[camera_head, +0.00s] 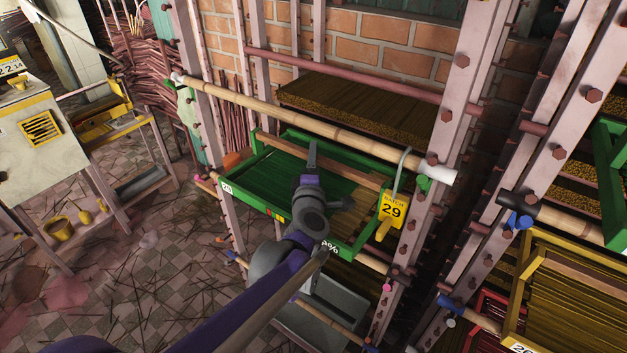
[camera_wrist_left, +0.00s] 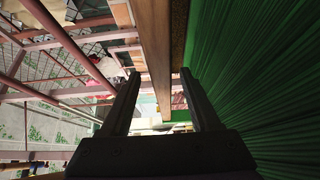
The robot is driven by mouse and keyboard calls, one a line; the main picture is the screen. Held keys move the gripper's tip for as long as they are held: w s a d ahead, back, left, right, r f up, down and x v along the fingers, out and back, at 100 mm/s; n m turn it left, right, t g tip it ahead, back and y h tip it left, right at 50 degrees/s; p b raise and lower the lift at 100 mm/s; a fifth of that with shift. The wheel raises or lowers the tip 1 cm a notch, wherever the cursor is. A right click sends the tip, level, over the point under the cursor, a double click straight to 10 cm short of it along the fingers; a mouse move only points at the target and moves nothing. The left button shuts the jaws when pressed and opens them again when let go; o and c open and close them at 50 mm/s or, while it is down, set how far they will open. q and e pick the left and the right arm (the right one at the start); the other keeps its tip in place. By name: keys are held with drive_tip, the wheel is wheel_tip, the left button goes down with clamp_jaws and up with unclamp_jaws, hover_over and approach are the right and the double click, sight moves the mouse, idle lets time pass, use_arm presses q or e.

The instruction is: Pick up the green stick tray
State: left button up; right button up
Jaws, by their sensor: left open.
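The green stick tray (camera_head: 247,200) sits in the rack in the head view, with a green frame, green sticks and a paler brown patch at its right. A brown wooden bar (camera_head: 277,146) crosses its far part. My left gripper (camera_head: 312,152) is over the tray near this bar. In the left wrist view my left gripper (camera_wrist_left: 160,76) is open, with the wooden bar (camera_wrist_left: 154,35) showing between and beyond its fingers. The tray's green sticks (camera_wrist_left: 265,75) fill the right side there. I cannot tell whether the fingers touch the bar. My right gripper is not in view.
A bamboo pole (camera_head: 300,115) runs above the tray. Rack posts (camera_head: 445,130) stand close on the right. A yellow tray (camera_head: 560,285) is at lower right. Loose sticks litter the floor.

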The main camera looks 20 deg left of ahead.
use_arm(q)
drive_tip(key=x, duration=0.4)
drive_tip(key=shift+w+f+p, duration=0.15)
drive_tip(key=shift+w+p, duration=0.1)
drive_tip(key=shift+p, duration=0.05)
drive_tip(key=shift+s, duration=0.1)
drive_tip(key=shift+c, duration=0.4)
clamp_jaws()
idle(0.6)
